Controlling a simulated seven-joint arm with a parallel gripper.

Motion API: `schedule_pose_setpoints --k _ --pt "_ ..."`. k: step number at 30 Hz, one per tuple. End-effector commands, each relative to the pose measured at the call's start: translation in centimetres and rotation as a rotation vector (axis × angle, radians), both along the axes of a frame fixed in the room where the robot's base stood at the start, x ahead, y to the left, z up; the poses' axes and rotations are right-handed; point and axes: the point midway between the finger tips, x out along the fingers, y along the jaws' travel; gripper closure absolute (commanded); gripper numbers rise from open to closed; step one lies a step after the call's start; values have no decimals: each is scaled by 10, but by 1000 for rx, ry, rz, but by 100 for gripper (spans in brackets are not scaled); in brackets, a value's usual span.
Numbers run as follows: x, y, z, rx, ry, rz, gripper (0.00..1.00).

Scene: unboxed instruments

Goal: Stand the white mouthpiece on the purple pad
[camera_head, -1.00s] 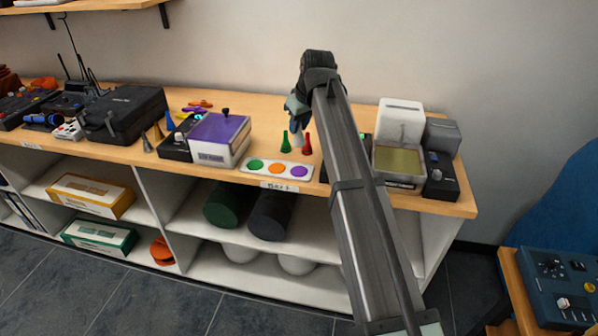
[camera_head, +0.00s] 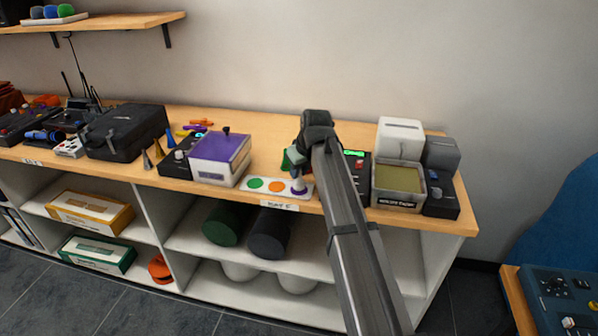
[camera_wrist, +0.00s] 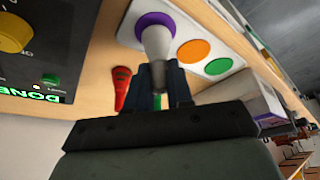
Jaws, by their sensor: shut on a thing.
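My gripper (camera_head: 298,168) is shut on the white mouthpiece (camera_wrist: 155,42), which shows between the two fingers (camera_wrist: 160,78) in the wrist view. The far end of the mouthpiece lies over the purple pad (camera_wrist: 156,20), with purple showing around it. I cannot tell whether it touches the pad. In the head view the purple pad (camera_head: 301,190) is the right end of a white strip (camera_head: 288,193), just below my gripper. The mouthpiece is mostly hidden there by my gripper.
The strip also bears an orange pad (camera_head: 276,187) and a green pad (camera_head: 254,184). A red mouthpiece (camera_wrist: 121,88) and a green one (camera_head: 285,161) are close to my gripper. A purple-topped box (camera_head: 219,158) stands left, and a device with a green display (camera_head: 355,154) right.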

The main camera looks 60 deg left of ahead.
Motion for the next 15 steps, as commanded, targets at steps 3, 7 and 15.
schedule_pose_setpoints --k 3,7,15 --pt "0 0 -6 1 0 0 100" --pt "0 0 -5 1 0 1 100" --pt "0 0 -8 1 0 1 73"
